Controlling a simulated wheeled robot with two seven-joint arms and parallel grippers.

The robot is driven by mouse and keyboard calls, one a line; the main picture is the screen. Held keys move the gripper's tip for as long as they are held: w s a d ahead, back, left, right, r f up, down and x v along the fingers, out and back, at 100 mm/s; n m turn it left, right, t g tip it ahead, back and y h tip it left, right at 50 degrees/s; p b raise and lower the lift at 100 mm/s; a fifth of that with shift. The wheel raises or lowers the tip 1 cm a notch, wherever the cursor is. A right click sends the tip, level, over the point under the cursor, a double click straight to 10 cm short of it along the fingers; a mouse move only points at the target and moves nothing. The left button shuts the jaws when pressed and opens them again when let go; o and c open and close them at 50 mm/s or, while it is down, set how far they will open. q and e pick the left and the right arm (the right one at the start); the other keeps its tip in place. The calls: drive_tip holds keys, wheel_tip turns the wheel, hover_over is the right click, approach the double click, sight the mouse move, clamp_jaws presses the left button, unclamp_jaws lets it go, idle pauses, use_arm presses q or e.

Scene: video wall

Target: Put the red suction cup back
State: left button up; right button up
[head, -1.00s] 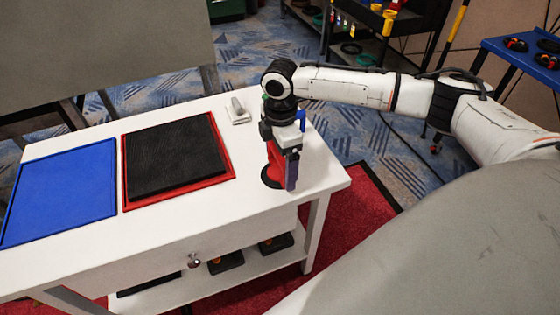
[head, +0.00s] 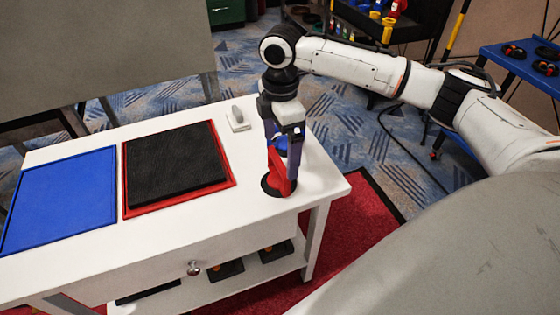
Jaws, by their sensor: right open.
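The red suction cup (head: 279,182) stands on the right end of the white table (head: 240,205), with its dark round base on the tabletop and its red handle rising up. My right gripper (head: 284,160) is open and points down right at the cup. One dark purple finger shows to the right of the red handle, the other at its upper left. The fingers partly hide the handle, and I cannot tell whether they touch it. My left gripper is not in view.
A red tray (head: 228,184) with a black pad and a blue tray (head: 60,195) lie to the left on the table. A small grey-white object (head: 238,117) lies at the back edge. A blue cart (head: 500,60) with suction cups stands at the upper right.

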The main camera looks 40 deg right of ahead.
drive_tip(key=shift+r, duration=1.95)
